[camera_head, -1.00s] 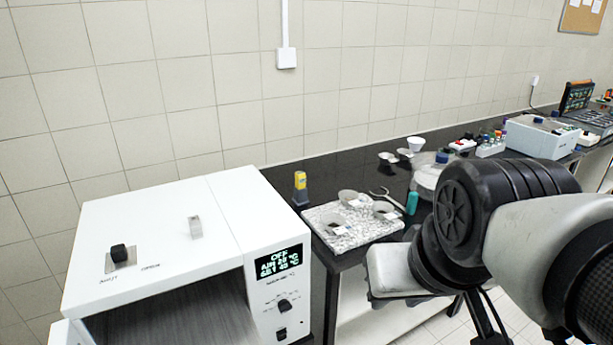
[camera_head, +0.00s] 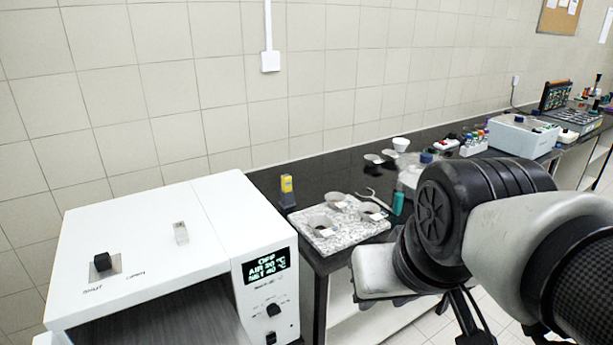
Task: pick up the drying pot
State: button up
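Three small grey pots stand on a speckled stone slab (camera_head: 345,238) on the dark bench: one at the front left (camera_head: 321,223), one at the back (camera_head: 336,201) and one at the right (camera_head: 373,214). Each seems to have a small pale label. I cannot tell which is the drying pot. My arm (camera_head: 435,225) fills the right side, to the right of the slab. I cannot make out my gripper's fingertips, and nothing is seen held.
A white oven (camera_head: 150,245) with a display and open front stands at the left. A yellow-and-grey bottle (camera_head: 287,191), tongs (camera_head: 374,197) and a teal bottle (camera_head: 398,203) stand or lie around the slab. A white cup (camera_head: 401,145) and lab equipment are farther back.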

aim_at(321, 225)
jog(key=u, duration=0.55)
jog(key=i+l+u, duration=0.1)
jog(key=u, duration=0.3)
jog(key=i+l+u, duration=0.1)
jog(key=l+u, duration=0.35)
jog(key=i+l, duration=0.1)
jog(key=l, duration=0.35)
jog(key=i+l, duration=0.1)
jog(key=l, duration=0.35)
jog(key=i+l, duration=0.1)
jog(key=l, duration=0.4)
